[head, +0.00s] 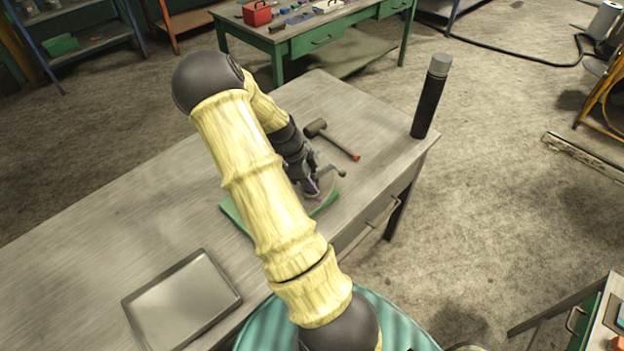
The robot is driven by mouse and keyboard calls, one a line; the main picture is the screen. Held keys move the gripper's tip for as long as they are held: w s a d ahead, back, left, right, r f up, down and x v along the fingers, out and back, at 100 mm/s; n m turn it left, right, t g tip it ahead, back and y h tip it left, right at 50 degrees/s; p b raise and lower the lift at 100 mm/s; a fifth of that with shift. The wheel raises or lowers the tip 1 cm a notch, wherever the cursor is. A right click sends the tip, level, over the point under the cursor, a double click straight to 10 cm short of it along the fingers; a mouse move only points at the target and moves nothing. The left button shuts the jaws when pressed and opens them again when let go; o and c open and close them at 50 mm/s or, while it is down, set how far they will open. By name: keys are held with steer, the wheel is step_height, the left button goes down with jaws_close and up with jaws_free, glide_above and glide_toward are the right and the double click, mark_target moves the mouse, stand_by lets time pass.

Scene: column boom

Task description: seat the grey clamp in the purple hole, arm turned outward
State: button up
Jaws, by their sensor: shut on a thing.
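My gripper (312,190) points down over the right part of the workbench, partly hidden behind my arm. It is shut on the grey clamp (333,170), whose thin arm sticks out to the right and ends in a small knob. A disc-like grey surface and a green base (324,206) lie below the gripper; the green base also shows left of my arm. A small purplish patch shows near the fingertips, but I cannot tell whether it is the purple hole. Whether the clamp touches the surface below is too small to tell.
A mallet (335,141) lies just behind the gripper on the workbench (110,215). A black cylinder with a grey cap (430,98) stands at the right corner. A shallow metal tray (182,298) lies at the front left. The bench's left part is clear.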

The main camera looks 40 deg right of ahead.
mark_target(314, 170)
steer(key=shift+w+f+b, duration=0.1)
steer(key=shift+f+b, duration=0.4)
steer(key=shift+f, duration=0.3)
steer(key=o, duration=0.7)
steer(key=shift+r+p, duration=2.95)
steer(key=shift+r, duration=0.8)
steer(key=o, duration=0.6)
